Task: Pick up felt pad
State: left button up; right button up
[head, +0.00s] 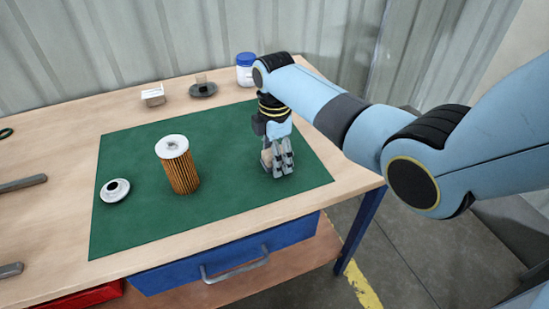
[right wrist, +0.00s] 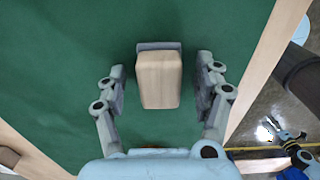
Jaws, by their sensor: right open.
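A pale wooden block (right wrist: 159,82) with a grey layer (right wrist: 158,46) showing along its far edge lies on the green mat; I take this to be the felt pad. My right gripper (right wrist: 161,68) is open, with one finger on each side of the block and a gap of green on both sides. In the head view my right gripper (head: 277,168) points down at the right part of the mat, and its fingers hide most of the block (head: 266,158). My left gripper is not in view.
On the green mat (head: 225,205) stand a pleated filter cartridge (head: 180,172) and a round white cap (head: 115,190). Behind the mat are a small white box (head: 153,95), a dark dish (head: 203,90) and a blue-lidded jar (head: 245,72). The front right of the mat is clear.

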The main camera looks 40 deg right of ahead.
jog(key=c, duration=1.2)
jog(key=shift+c, duration=0.2)
notch_tip(320, 180, up, 4)
jog(key=shift+w+r+p, duration=0.1)
jog(key=shift+r+p, duration=0.15)
jog(key=shift+p, duration=0.05)
jog(key=s+d+r, duration=0.2)
jog(key=s+r, duration=0.1)
jog(key=s, duration=0.2)
jog(key=s+d+r+p, duration=0.1)
jog(key=s+d+r, duration=0.1)
jog(key=s, duration=0.4)
jog(key=shift+d+r, duration=0.15)
jog(key=shift+r, duration=0.6)
